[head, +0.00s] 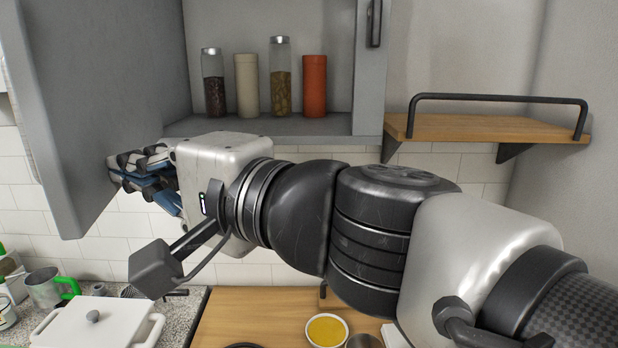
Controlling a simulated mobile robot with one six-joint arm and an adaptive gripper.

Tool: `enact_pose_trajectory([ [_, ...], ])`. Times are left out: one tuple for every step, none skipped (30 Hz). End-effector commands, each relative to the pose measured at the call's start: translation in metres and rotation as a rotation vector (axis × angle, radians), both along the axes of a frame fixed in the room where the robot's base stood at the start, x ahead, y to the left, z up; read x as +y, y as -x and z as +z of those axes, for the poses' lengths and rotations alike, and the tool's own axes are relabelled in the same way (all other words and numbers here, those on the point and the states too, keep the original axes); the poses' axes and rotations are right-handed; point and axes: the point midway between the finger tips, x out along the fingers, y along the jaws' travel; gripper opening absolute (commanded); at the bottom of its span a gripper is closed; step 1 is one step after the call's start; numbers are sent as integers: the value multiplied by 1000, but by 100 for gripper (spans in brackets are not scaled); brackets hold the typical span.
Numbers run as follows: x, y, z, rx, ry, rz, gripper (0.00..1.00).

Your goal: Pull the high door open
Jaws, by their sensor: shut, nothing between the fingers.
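The high door (85,100) is the grey left door of the wall cabinet. It stands swung wide open, on the left of the head view. My gripper (115,172) points left, with its fingertips close to the inner face of the door near its lower part. I cannot tell whether they touch it. The gripper is shut and empty. The cabinet's interior (230,30) is exposed, and a right-hand panel (370,80) with a dark handle (376,22) is beside the opening. Any handle on the open door is hidden.
Several jars and canisters, including a red canister (314,86), stand inside the cabinet. A wooden wall shelf (480,128) with a dark rail is at right. Below are a white lidded pot (95,325), a green-handled mug (46,288) and a yellow-filled bowl (327,331).

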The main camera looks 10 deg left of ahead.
Motion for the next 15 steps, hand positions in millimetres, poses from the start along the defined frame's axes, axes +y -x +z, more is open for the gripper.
enact_pose_trajectory([
  [9,7,-3,-2,0,8,0],
  [12,9,-3,-2,0,7,0],
  [17,12,-2,-2,0,7,0],
  [20,13,-2,-2,0,6,0],
  [22,15,-2,-2,1,5,0],
  [26,17,-2,-2,1,5,0],
  [28,17,-1,-1,0,4,0],
  [30,18,-1,-1,0,3,0],
  [32,19,-1,0,0,3,0],
  [33,20,-1,0,0,3,0],
  [34,20,-1,0,1,2,0],
  [35,20,-1,-1,1,1,0],
  [36,21,-1,0,2,1,0],
  [36,21,-1,0,2,1,0],
  [37,21,0,0,2,1,0],
])
